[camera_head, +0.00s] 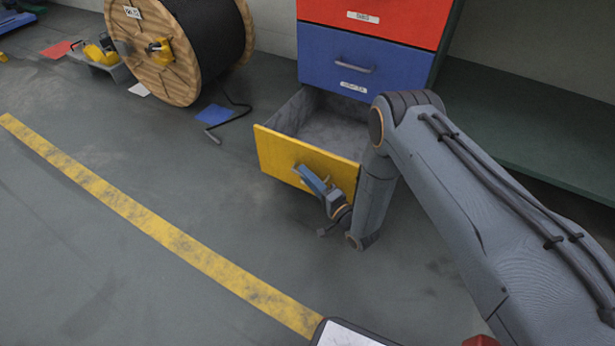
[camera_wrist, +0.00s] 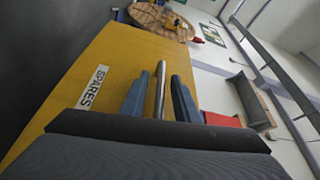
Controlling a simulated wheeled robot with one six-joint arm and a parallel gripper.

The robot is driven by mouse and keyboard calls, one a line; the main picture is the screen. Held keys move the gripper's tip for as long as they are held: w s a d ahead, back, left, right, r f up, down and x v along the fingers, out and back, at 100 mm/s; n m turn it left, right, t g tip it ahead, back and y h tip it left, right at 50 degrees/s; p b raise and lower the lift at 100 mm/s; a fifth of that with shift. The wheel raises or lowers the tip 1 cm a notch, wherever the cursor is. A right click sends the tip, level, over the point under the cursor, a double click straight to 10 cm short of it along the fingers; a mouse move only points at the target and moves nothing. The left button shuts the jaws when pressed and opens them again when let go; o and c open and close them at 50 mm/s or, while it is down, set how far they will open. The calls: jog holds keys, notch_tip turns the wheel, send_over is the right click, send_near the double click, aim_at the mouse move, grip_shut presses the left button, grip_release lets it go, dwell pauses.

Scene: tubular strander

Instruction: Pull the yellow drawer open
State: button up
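The yellow drawer (camera_head: 285,156) is the lowest drawer of the cabinet and stands well out from it, with its grey inside in view and seemingly empty. In the wrist view its yellow front (camera_wrist: 98,72) carries a label reading SPARES. My gripper (camera_head: 304,172) is at the drawer front, by its handle. In the wrist view the metal bar handle (camera_wrist: 160,88) lies between the two blue-grey fingers of my gripper (camera_wrist: 158,88). Narrow gaps seem to show on both sides of the bar, so I cannot tell whether the fingers grip it.
A blue drawer (camera_head: 335,65) and a red drawer (camera_head: 390,18) above are shut. A large wooden cable reel (camera_head: 150,50) stands at the back left, with a blue sheet (camera_head: 216,114) on the floor near it. A yellow floor line (camera_head: 150,233) crosses clear floor on the left.

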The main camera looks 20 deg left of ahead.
jog(key=shift+s+d, duration=0.1)
jog(key=p+v, duration=0.2)
jog(key=v, duration=0.5)
jog(key=shift+d, duration=0.25)
jog(key=shift+s, duration=0.15)
